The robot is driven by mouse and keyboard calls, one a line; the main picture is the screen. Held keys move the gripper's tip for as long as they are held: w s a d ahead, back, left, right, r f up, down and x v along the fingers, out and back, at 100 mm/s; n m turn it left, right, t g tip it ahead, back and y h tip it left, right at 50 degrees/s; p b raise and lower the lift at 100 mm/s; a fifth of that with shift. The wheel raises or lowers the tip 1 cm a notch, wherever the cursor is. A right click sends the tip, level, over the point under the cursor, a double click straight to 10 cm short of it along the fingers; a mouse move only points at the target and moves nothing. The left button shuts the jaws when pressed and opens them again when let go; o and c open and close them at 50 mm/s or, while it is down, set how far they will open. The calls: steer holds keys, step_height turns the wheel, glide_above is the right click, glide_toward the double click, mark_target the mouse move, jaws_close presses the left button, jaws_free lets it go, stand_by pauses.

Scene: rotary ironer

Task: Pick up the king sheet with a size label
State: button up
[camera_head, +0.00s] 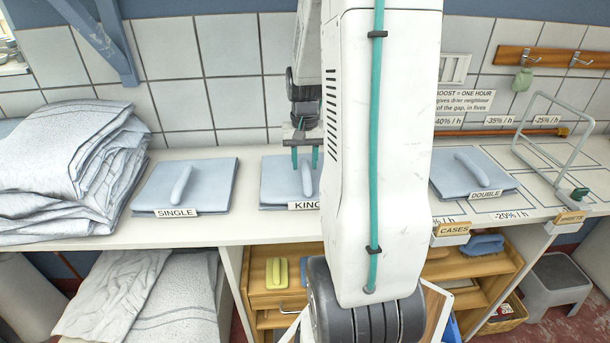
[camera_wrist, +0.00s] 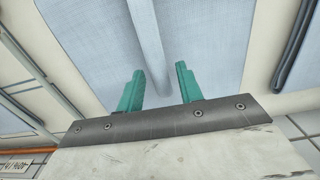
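The king sheet (camera_head: 272,182) is a folded blue-grey sheet with a raised, rounded grip on top. It lies on the white counter, and its front label reads "KING", partly hidden by my arm. My gripper (camera_head: 305,158) is just above it, fingers pointing down. In the wrist view my gripper (camera_wrist: 160,85) has two green fingers apart, with the pale raised grip (camera_wrist: 148,40) of the blue sheet (camera_wrist: 215,45) between or beyond them. I cannot tell whether the fingers touch it.
The single sheet (camera_head: 185,185) lies to the left and the double sheet (camera_head: 460,172) to the right. A tall pile of pale linen (camera_head: 60,160) stands at the far left of the counter (camera_head: 225,228). A wire frame (camera_head: 550,150) stands at the right.

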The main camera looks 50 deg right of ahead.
jaws_close()
stand_by(1.2)
